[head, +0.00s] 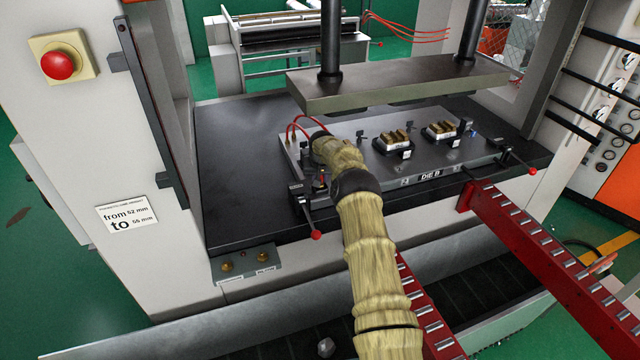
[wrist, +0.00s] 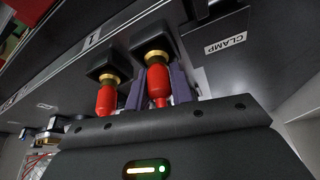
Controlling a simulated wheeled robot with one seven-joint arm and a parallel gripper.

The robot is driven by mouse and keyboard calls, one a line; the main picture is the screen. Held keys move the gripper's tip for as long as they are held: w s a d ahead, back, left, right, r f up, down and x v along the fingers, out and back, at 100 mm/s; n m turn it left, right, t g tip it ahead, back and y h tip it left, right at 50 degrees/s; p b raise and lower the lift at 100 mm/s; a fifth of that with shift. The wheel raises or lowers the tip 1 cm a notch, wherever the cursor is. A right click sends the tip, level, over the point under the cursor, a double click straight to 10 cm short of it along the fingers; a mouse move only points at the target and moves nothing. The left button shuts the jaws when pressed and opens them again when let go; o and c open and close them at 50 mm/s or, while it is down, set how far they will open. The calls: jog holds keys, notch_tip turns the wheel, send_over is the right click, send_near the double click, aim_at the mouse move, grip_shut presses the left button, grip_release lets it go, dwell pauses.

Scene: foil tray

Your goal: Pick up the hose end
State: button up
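In the wrist view two red hose ends with brass collars sit in black square sockets. The right red hose end (wrist: 157,80) lies between the two purple-grey fingers of my gripper (wrist: 159,86). The left red hose end (wrist: 107,97) is outside the fingers, beside the left one. The fingers look close to the sides of the right hose end, but I cannot tell if they press on it. In the head view thin red hoses (head: 297,122) arc up at the left end of the die plate. My sleeved arm reaches there and hides my fingertips and both hose ends.
The die plate (head: 345,165) lies on the dark press bed (head: 235,150), below the raised upper plate (head: 400,82) and its columns. Red-knobbed clamps (head: 316,235) stand at the plate's front corners. Red roller rails (head: 545,250) extend from the bed's front. A CLAMP label (wrist: 225,44) shows near the sockets.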

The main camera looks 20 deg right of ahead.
grip_shut()
jog(key=shift+r, duration=0.1)
notch_tip(320, 180, up, 10)
jog(key=b, duration=0.3)
dwell(0.5)
